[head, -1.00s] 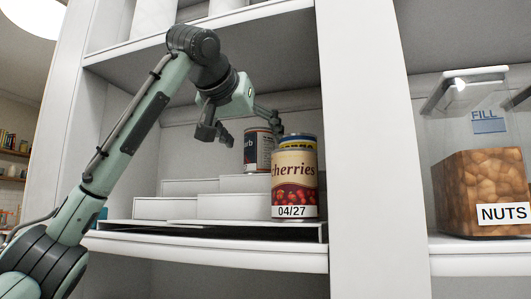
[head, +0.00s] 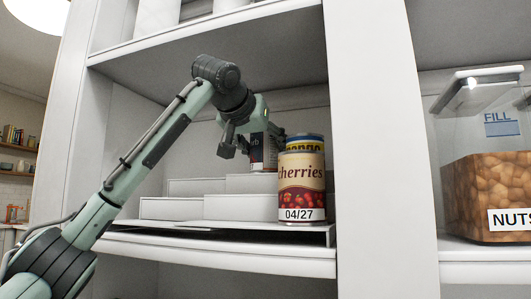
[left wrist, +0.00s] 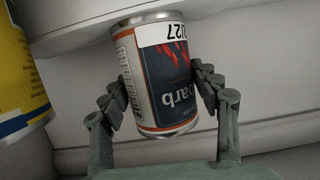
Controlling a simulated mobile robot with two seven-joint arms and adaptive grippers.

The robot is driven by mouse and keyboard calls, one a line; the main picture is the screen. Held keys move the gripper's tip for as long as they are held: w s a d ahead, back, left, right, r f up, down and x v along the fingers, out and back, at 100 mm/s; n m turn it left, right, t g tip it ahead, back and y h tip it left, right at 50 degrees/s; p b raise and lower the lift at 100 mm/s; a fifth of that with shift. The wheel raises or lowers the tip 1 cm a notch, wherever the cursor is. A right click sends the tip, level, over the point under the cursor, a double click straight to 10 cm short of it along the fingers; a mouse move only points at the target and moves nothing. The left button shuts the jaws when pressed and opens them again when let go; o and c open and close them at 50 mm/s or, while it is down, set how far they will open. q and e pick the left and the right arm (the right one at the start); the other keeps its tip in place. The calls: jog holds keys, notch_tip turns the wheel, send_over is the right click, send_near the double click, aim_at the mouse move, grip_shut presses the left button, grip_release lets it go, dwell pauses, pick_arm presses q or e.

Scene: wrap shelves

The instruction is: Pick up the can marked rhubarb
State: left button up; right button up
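The rhubarb can (head: 257,153) stands on the white stepped riser at the back of the shelf, partly hidden behind my gripper and the cherries can. In the left wrist view the rhubarb can (left wrist: 160,80) appears upside down, with a dark label and a white date strip. My left gripper (head: 258,138) has one finger on each side of it. In the left wrist view its fingers (left wrist: 158,88) press against both sides of the can. I cannot tell whether the can is clear of the step. My right gripper is not in view.
A cherries can (head: 301,185) stands close in front, to the right. A blue and yellow can (head: 304,146) shows behind it. The stepped riser (head: 230,207) has free room at left. A white upright (head: 375,150) and a nuts bin (head: 487,190) are at right.

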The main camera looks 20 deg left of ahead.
pick_arm(q)
jog(key=c, duration=0.9)
jog(key=shift+r, duration=0.1)
